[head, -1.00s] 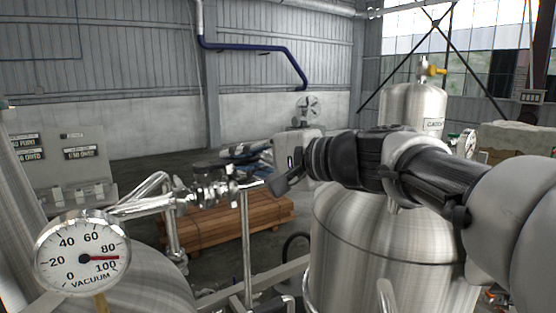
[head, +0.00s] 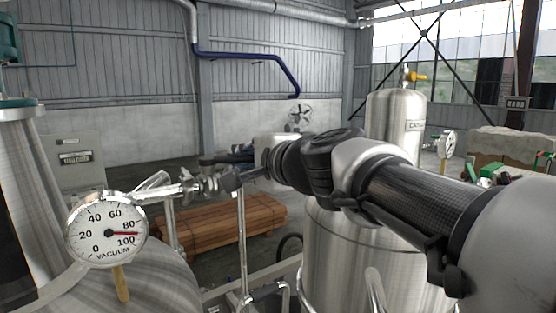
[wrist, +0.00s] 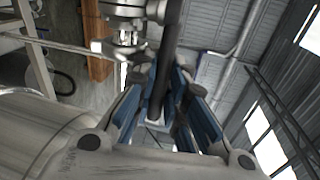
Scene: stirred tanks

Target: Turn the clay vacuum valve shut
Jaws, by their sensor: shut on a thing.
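A metal valve (head: 197,188) sits on the shiny pipe that runs right from the round vacuum gauge (head: 107,235). The gauge's red needle points between 80 and 100. My gripper (head: 232,179) is at the valve's right side in the head view, small and partly hidden by my arm. In the wrist view my gripper (wrist: 170,88) has its blue-sided fingers closed around a dark bar-like handle (wrist: 172,40). Flanged metal fittings (wrist: 124,10) show just left of this handle. I cannot make out the handle's colour well or its exact angle to the pipe.
A large steel tank (head: 335,262) stands below my arm, with another vessel (head: 395,125) behind it. Stacked timber (head: 215,222) lies on the floor beyond the pipe. A grey cabinet (head: 75,160) stands at left. Thin upright pipes (head: 240,245) stand below my gripper.

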